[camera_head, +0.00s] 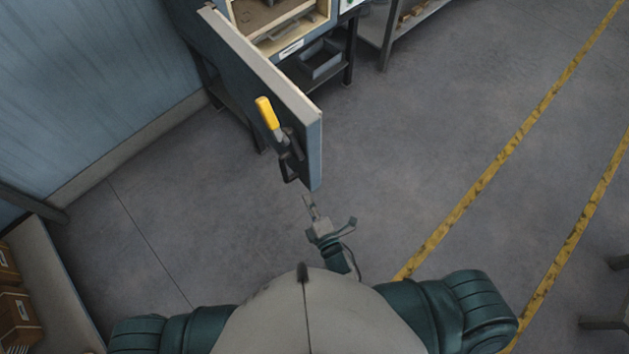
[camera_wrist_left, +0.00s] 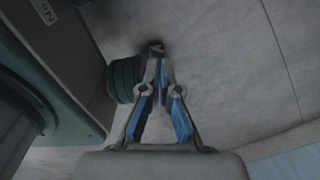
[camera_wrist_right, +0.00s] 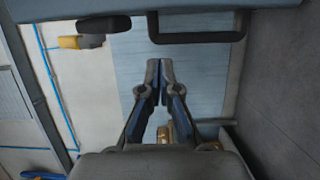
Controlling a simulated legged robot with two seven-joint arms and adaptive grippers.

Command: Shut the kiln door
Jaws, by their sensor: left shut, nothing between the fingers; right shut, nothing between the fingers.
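The kiln door (camera_head: 255,75) is a thick blue-grey slab standing wide open, swung out from the kiln (camera_head: 328,12) toward me. Its outer face carries a yellow-gripped lever (camera_head: 267,112) and a dark bracket handle (camera_head: 287,170). My right gripper (camera_head: 308,203) is just below the door's near free end, shut and empty. In the right wrist view, the fingertips (camera_wrist_right: 160,68) point toward the dark bracket handle (camera_wrist_right: 197,38) and appear apart from it. The yellow grip (camera_wrist_right: 75,42) is further left there. My left gripper (camera_wrist_left: 156,50) is shut and empty, over floor; the head view does not show it.
The kiln stands on a dark-legged stand with a grey bin (camera_head: 320,60) below. A shelf (camera_head: 410,20) is at the top right. A blue wall (camera_head: 90,80) lies left, and boxes (camera_head: 12,310) sit at lower left. The floor right of the door is clear, with yellow lines (camera_head: 490,172).

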